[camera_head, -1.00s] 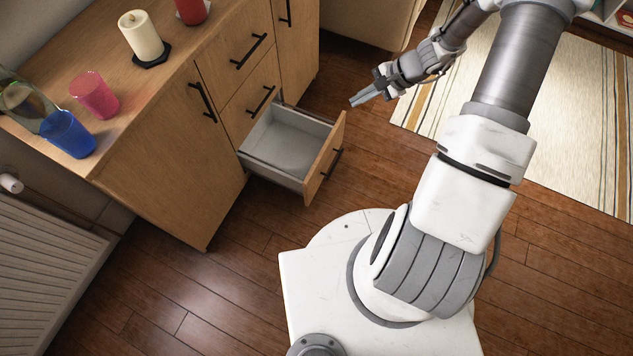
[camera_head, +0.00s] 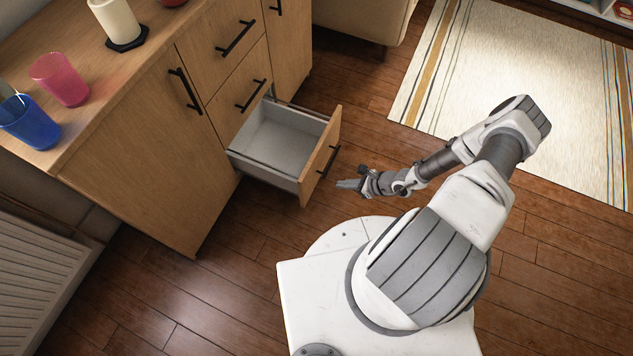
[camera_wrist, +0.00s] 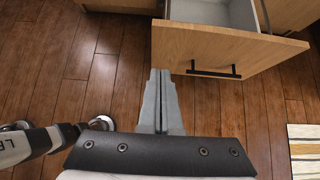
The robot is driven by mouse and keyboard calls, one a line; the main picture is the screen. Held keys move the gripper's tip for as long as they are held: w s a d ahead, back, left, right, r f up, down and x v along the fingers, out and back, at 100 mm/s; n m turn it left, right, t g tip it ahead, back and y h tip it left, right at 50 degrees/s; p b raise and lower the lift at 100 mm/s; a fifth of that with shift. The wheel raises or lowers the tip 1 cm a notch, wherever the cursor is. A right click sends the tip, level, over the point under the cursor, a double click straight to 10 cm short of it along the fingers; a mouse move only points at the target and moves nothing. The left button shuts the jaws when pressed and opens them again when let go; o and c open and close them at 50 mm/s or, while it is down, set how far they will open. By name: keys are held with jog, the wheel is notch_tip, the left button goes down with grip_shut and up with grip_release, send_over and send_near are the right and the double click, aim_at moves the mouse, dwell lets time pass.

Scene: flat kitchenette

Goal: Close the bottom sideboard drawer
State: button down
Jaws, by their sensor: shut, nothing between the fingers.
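The bottom drawer (camera_head: 322,150) of the wooden sideboard (camera_head: 150,150) is pulled out, and its grey inside looks empty. Its wooden front with a black bar handle shows in the wrist view (camera_wrist: 222,46). My gripper (camera_head: 340,184) is shut and empty. In the head view it appears just right of and in front of the drawer front, pointing toward it. In the wrist view my fingers (camera_wrist: 159,76) point at the lower left part of the front, left of the handle. I cannot tell whether they touch it; a gap seems to remain in the head view.
A blue cup (camera_head: 30,122), a pink cup (camera_head: 60,79) and a candle (camera_head: 115,20) stand on the sideboard top. A radiator (camera_head: 40,260) is at the left. A striped rug (camera_head: 530,70) lies at the right. The wooden floor around the drawer is clear.

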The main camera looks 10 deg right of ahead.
jog(key=b, duration=0.4)
send_near(305, 181)
notch_tip(305, 181, down, 4)
jog(key=a, duration=0.1)
jog(key=w+a, duration=0.1)
jog(key=shift+w+a+r, duration=0.25)
jog(key=shift+w+a, duration=0.05)
jog(key=shift+a, duration=0.1)
jog(key=shift+w+a, duration=0.4)
jog(key=shift+a, duration=0.05)
jog(key=shift+w+a, duration=0.1)
